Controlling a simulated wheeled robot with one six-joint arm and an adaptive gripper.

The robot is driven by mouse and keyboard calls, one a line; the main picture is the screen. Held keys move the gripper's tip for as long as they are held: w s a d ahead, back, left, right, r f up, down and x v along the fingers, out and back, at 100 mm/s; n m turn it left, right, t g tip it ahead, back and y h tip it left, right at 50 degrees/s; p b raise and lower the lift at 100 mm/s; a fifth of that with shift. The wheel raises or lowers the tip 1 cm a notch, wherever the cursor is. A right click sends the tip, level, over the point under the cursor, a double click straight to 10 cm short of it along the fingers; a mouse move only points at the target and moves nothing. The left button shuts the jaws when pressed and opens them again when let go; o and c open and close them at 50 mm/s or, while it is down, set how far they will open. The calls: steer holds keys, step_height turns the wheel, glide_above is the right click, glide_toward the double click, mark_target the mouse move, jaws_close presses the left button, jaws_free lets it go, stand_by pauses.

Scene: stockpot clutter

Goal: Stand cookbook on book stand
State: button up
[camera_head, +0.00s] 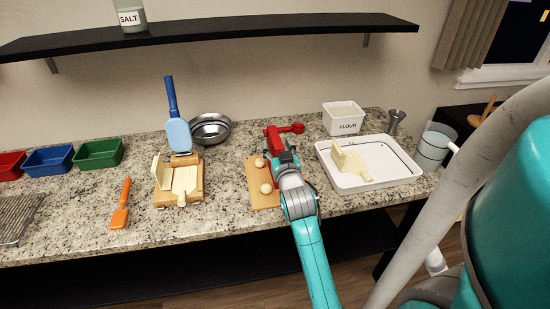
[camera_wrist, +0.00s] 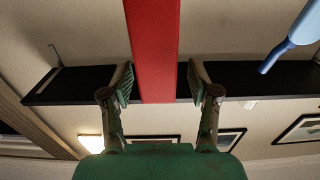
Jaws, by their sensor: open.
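My gripper (camera_head: 285,160) reaches over the dough board in the middle of the counter. In the wrist view its open fingers (camera_wrist: 158,82) are on either side of a long red thing (camera_wrist: 152,45), with gaps beside it. The head view shows a red thing (camera_head: 272,137) just beyond the gripper, partly hidden by it. I cannot tell whether it is the cookbook.
The board (camera_head: 256,199) holds dough balls. A white tray (camera_head: 402,172), FLOUR box (camera_head: 343,128) and glass jar (camera_head: 432,150) are right. A black shelf (camera_head: 240,30) hangs above.

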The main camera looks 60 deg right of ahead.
mark_target(275, 136)
steer(key=shift+x, duration=2.25)
steer(key=shift+r, duration=0.2)
jaws_close()
